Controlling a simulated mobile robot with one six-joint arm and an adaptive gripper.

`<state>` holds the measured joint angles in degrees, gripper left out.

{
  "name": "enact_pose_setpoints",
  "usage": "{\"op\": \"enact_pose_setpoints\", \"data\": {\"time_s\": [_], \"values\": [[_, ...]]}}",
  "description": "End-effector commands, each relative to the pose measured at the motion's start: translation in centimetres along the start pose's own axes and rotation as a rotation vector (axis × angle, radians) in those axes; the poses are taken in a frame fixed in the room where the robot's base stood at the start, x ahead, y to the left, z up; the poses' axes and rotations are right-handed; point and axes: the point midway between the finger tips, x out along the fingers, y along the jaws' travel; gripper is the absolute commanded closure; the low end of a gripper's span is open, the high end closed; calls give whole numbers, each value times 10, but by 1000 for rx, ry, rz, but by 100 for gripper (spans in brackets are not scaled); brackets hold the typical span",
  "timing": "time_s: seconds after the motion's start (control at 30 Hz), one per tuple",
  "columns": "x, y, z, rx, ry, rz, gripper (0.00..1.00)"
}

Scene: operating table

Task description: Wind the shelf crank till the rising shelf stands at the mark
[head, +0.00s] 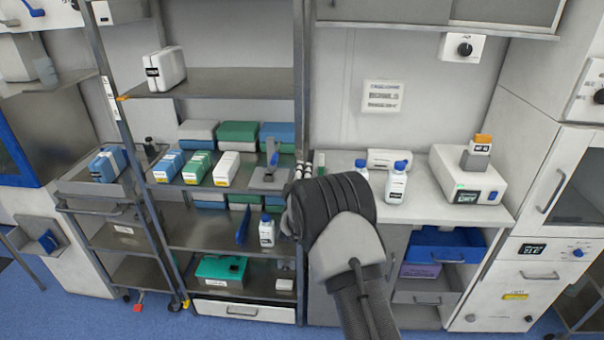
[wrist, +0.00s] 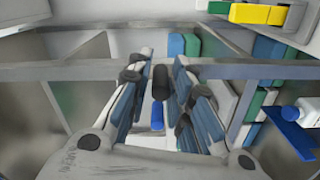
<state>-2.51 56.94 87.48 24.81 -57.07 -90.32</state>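My gripper (head: 303,170) is at the right post of the steel rack in the head view, its back to the camera. In the wrist view its two blue-padded fingers (wrist: 162,60) are apart. A black grip (wrist: 160,82), seemingly the crank handle, stands between them with a blue part (wrist: 157,115) below; a gap shows at least on the left. My gripper hides the crank in the head view. The upper rack shelf (head: 230,82), apparently the rising one, carries a white case (head: 165,69). An orange pointer (head: 122,98) is at its left end, by a white strip (head: 109,92) on the post.
Lower rack shelves hold blue, green and white boxes (head: 198,167), and a white bottle (head: 266,231) stands below. To the right, a counter (head: 430,208) carries two bottles (head: 396,183) and a white device (head: 468,175). An open blue drawer (head: 447,242) juts out under it.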

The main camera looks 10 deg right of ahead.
Motion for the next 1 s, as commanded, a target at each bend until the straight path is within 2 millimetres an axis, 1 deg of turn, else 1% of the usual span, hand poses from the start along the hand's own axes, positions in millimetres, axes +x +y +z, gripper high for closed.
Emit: {"op": "enact_pose_setpoints", "data": {"time_s": [0.03, 0.17, 0.47, 0.57, 0.67, 0.77, 1.0], "values": [[0, 0, 0, 0, 0, 0, 74], [0, 0, 0, 0, 1, -1, 66], [-1, -1, -1, 0, 2, -2, 66], [-5, 0, -1, 0, 2, -1, 66], [-17, -1, -1, 0, 2, -4, 66], [-35, -1, -1, -2, 3, -4, 66], [-86, -1, -2, -1, 2, -4, 66]]}}
